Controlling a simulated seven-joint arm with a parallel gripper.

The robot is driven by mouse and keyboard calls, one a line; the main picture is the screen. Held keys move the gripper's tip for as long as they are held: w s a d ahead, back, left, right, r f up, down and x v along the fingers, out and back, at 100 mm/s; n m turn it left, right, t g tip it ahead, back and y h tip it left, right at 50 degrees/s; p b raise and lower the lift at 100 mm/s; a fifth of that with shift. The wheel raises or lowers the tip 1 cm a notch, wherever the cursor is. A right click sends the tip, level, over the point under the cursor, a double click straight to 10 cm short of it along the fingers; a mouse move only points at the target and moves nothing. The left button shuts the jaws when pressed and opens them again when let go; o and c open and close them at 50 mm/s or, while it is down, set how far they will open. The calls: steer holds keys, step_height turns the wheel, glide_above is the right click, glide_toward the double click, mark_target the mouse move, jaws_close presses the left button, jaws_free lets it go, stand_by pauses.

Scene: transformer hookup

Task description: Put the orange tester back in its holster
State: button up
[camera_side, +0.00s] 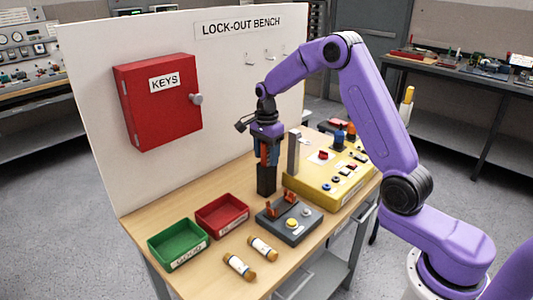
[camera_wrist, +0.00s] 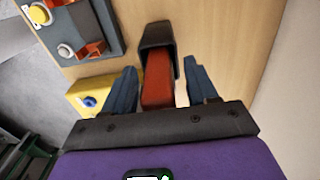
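The orange tester (camera_wrist: 157,80) stands upright with its lower end inside the black holster (camera_wrist: 157,33). In the side view the holster (camera_side: 266,181) stands on the wooden bench in front of the white panel, and a sliver of the tester (camera_side: 263,155) shows above it. My gripper (camera_wrist: 160,72) is directly over the holster, with its blue fingers on either side of the tester. A narrow gap shows between each finger and the tester, so the gripper is open. In the side view my gripper (camera_side: 267,160) points straight down. How deep the tester sits is hidden.
A yellow panel box (camera_side: 320,190) with a grey upright stands close on the right. A grey switch box (camera_side: 289,222) with orange levers is in front. Red (camera_side: 222,216) and green (camera_side: 177,243) trays and two fuses (camera_side: 240,266) lie left and front. A red key cabinet (camera_side: 150,115) hangs behind.

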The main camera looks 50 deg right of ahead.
steer(key=shift+r, duration=0.1)
step_height(320, 180, up, 12)
steer(key=shift+r, duration=0.1)
steer(key=shift+s+a, duration=0.1)
steer(key=shift+a, duration=0.25)
steer(key=s+a+n, duration=1.3)
steer(key=s+n, duration=0.2)
steer(key=s, duration=0.1)
steer(key=s+d+f+n, duration=0.1)
steer(key=s+f+n, duration=0.1)
steer(key=s+n, duration=0.5)
steer(key=s+d+f+n, duration=0.1)
steer(key=s+f+n, duration=0.2)
steer(key=s+n, duration=0.5)
steer(key=s, duration=0.7)
steer(key=shift+s+d+f+n, duration=0.25)
steer(key=shift+f+n, duration=0.05)
